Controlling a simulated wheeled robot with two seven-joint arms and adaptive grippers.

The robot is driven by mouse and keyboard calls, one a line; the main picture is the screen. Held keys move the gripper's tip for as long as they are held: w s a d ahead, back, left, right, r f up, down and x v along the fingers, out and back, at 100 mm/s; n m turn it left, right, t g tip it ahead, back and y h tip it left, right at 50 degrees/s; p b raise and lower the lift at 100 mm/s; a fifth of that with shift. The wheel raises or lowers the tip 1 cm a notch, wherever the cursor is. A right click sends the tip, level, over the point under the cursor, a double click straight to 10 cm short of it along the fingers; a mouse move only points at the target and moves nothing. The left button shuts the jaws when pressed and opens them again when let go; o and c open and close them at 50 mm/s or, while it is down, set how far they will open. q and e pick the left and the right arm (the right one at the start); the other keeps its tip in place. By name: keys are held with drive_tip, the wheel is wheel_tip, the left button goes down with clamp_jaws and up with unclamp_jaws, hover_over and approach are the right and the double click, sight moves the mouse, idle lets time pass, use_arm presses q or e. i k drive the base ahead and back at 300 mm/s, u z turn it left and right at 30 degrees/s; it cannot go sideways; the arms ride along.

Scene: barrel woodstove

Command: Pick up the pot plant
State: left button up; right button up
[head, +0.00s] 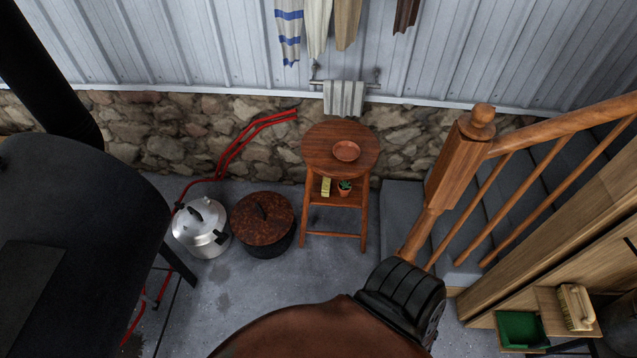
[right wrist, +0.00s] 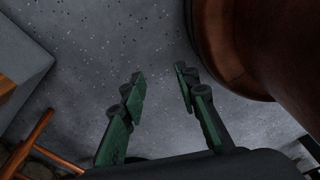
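The pot plant (head: 344,187) is a small green plant in a terracotta pot. It stands on the lower shelf of a round wooden side table (head: 318,140), under the tabletop, in the head view. My right gripper (right wrist: 160,85) shows in the right wrist view with its two green-and-black fingers spread apart and nothing between them, over speckled grey floor. The pot plant cannot be seen in that view, so its distance from the gripper is unclear. My left gripper is in neither view.
A yellow item (head: 326,186) stands left of the plant, and a reddish dish (head: 346,151) is on the tabletop. A silver pot (head: 201,229) and rusty-lidded pot (head: 262,224) stand left. A black stove (head: 75,240) and wooden stair post (head: 452,170) flank the area.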

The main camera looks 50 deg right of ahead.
sight(344, 186)
drive_tip(key=z, duration=0.1)
drive_tip(key=i, duration=0.65)
drive_tip(key=z, duration=0.95)
drive_tip(key=i, duration=0.45)
drive_tip(key=z, duration=0.45)
